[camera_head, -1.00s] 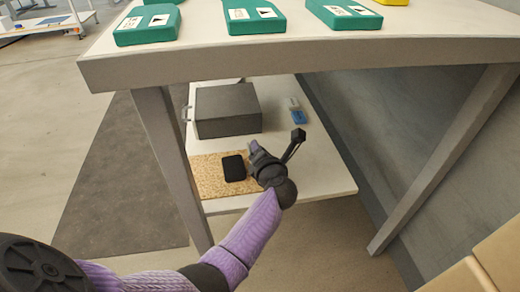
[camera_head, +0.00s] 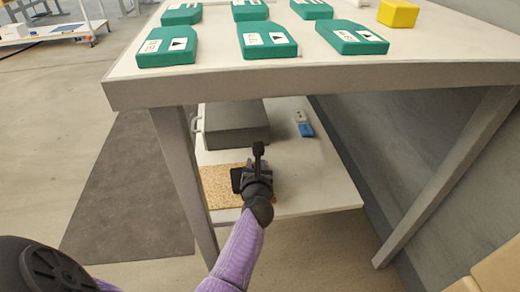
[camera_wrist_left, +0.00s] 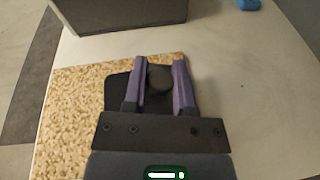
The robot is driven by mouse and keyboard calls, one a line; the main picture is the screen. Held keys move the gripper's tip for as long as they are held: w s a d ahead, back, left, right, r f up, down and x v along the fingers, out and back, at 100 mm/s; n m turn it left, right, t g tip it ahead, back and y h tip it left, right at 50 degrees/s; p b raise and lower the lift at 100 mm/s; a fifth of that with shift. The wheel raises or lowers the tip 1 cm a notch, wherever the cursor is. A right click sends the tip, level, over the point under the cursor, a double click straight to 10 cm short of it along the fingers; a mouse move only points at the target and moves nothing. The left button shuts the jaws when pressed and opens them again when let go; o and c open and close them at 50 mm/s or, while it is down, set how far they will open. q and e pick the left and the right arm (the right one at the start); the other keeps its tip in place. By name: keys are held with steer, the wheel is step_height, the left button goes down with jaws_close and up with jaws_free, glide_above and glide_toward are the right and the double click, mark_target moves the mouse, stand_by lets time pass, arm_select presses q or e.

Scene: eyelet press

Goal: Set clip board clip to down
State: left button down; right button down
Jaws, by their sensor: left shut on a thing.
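The clip board is a tan speckled board (camera_head: 218,188) on the lower shelf, and it also shows at the left in the left wrist view (camera_wrist_left: 72,120). A black plate-like part, seemingly its clip (camera_head: 236,180), lies at the board's right side. In the left wrist view the black plate (camera_wrist_left: 116,92) sits under and left of my fingers. My left gripper (camera_wrist_left: 160,70) has its purple fingers on either side of a dark round knob (camera_wrist_left: 160,79) and is shut on it. In the head view my left gripper (camera_head: 252,176) hides part of the clip. My right gripper is not in view.
A dark grey box (camera_head: 237,126) stands behind the board on the shelf, with a blue and white item (camera_head: 305,126) to its right. The upper tabletop (camera_head: 420,55) overhangs the shelf and carries several green cases. A table leg (camera_head: 183,175) stands at the left.

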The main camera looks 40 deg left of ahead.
arm_select(q)
steer(key=shift+s+a+f+n+t, duration=0.15)
steer(key=shift+s+f+n+t, duration=0.25)
steer(key=shift+n, duration=0.5)
steer(key=shift+a+f+n+t+h+b, duration=0.25)
steer(key=shift+n+b, duration=0.3)
steer(key=shift+n, duration=0.35)
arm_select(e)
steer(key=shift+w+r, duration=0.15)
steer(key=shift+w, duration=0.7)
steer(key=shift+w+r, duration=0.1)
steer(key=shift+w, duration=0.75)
arm_select(q)
steer(key=shift+s, duration=0.1)
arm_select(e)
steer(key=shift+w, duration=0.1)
arm_select(q)
steer(key=shift+c, duration=2.3)
jaws_free()
steer(key=shift+d, duration=0.1)
